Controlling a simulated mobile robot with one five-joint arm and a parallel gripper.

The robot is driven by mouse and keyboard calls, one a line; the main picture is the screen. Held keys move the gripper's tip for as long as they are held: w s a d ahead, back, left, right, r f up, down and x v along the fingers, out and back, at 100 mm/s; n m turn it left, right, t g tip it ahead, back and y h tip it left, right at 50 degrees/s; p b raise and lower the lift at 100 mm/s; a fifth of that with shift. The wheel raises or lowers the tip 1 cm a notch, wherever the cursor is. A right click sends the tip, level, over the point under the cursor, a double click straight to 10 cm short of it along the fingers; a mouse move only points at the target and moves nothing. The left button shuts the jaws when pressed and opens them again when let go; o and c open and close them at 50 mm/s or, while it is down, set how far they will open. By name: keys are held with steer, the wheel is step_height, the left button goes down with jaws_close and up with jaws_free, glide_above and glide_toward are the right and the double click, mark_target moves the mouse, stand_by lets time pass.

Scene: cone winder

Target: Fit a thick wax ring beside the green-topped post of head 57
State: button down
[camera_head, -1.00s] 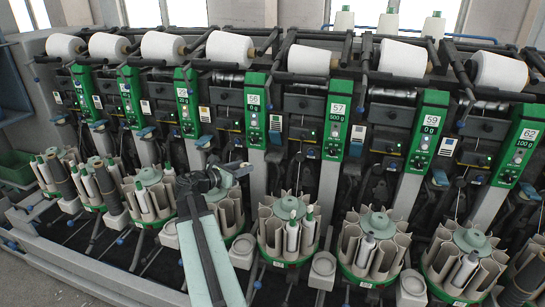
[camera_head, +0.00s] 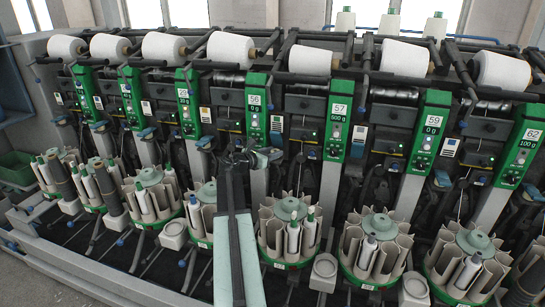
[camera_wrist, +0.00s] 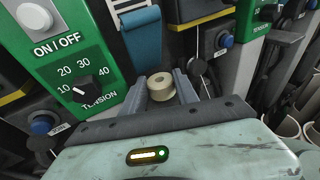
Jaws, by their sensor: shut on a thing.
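My gripper (camera_wrist: 160,92) is shut on a cream wax ring (camera_wrist: 160,87), which sits between the two grey fingers in the wrist view. The ring has a hole in its middle. In the head view my gripper (camera_head: 245,157) is in front of the machine, below the panel of head 56 and left of head 57. The green panel of head 57 (camera_head: 338,125) stands up and to the right of it. I cannot make out a green-topped post in either view. The ring is too small to tell in the head view.
In the wrist view a green panel with a tension dial (camera_wrist: 83,88) is close on the left, and a blue strip (camera_wrist: 141,35) hangs beyond the fingers. Bobbin magazines (camera_head: 288,228) line the front. The panel of head 56 (camera_head: 255,112) rises above my gripper.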

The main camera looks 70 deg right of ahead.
steer(key=shift+a+f, duration=0.1)
steer(key=shift+f, duration=0.25)
steer(key=c, duration=0.9)
jaws_free()
steer(key=shift+r+p, duration=0.35)
steer(key=shift+p, duration=0.05)
steer(key=p+v, duration=0.1)
steer(key=v, duration=0.5)
steer(key=p+v, duration=0.1)
steer(key=v, duration=0.5)
steer(key=shift+w+f, duration=0.1)
steer(key=shift+f, duration=0.15)
